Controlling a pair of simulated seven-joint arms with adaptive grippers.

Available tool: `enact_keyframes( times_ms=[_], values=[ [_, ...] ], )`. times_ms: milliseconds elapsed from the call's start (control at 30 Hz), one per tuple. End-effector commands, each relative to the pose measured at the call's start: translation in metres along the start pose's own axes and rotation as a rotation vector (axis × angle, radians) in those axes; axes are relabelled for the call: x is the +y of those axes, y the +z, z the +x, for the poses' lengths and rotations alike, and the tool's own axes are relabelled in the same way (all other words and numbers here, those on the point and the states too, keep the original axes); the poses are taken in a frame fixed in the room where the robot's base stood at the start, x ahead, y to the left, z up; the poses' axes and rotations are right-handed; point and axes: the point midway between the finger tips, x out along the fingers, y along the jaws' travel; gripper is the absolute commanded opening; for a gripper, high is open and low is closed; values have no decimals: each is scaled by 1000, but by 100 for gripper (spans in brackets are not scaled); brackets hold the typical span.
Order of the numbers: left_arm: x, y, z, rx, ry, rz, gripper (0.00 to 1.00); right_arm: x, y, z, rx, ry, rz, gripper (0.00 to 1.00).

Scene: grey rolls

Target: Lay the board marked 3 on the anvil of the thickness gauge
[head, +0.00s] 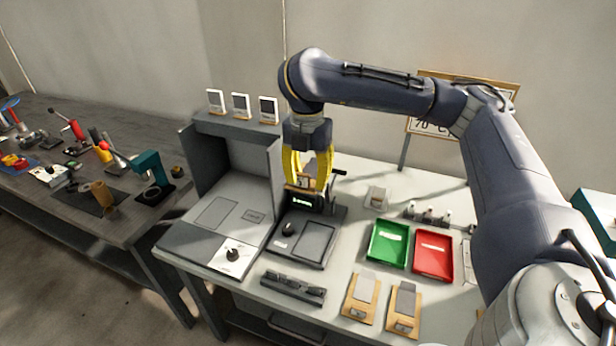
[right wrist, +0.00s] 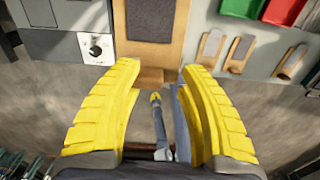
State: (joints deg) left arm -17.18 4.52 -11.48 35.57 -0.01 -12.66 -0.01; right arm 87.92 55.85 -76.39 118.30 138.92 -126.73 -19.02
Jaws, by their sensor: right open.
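My right gripper (head: 310,188) points down over the black bench device with a lit display (head: 303,202), which looks like the thickness gauge. Its yellow fingers hide the anvil. The gripper also shows in the right wrist view (right wrist: 160,68), with its fingers apart. A wooden board with a dark grey face (right wrist: 150,18) extends away from between the fingertips there, its narrow end at the tips. Whether it touches the anvil cannot be told. Two other wooden boards with grey faces (head: 362,290) (head: 404,305) lie at the table front. No number 3 is readable. My left gripper is out of view.
A green tray (head: 388,243) and a red tray (head: 433,255) lie right of the device. A dark rack (head: 292,288) is at the front edge. A grey booth (head: 200,165) stands left, with small cards on top. My right arm covers the table's right side.

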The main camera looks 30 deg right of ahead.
Motion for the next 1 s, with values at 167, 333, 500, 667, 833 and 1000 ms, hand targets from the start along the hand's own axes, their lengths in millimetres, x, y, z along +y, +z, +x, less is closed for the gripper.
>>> enact_keyframes(
  times_ms=[167, 333, 500, 667, 833, 1000],
  values=[
    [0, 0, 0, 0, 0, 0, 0, 0, 0, 0, 0, 0, 0, 17],
    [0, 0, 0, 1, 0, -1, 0, 0, 0, 0, 0, 0, 0, 0],
    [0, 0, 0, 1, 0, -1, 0, 0, 0, 0, 0, 0, 0, 0],
    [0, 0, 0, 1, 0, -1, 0, 0, 0, 0, 0, 0, 0, 0],
    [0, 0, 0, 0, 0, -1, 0, 0, 0, 0, 0, 0, 0, 0],
    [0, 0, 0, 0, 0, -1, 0, 0, 0, 0, 0, 0, 3, 0]
  ],
)
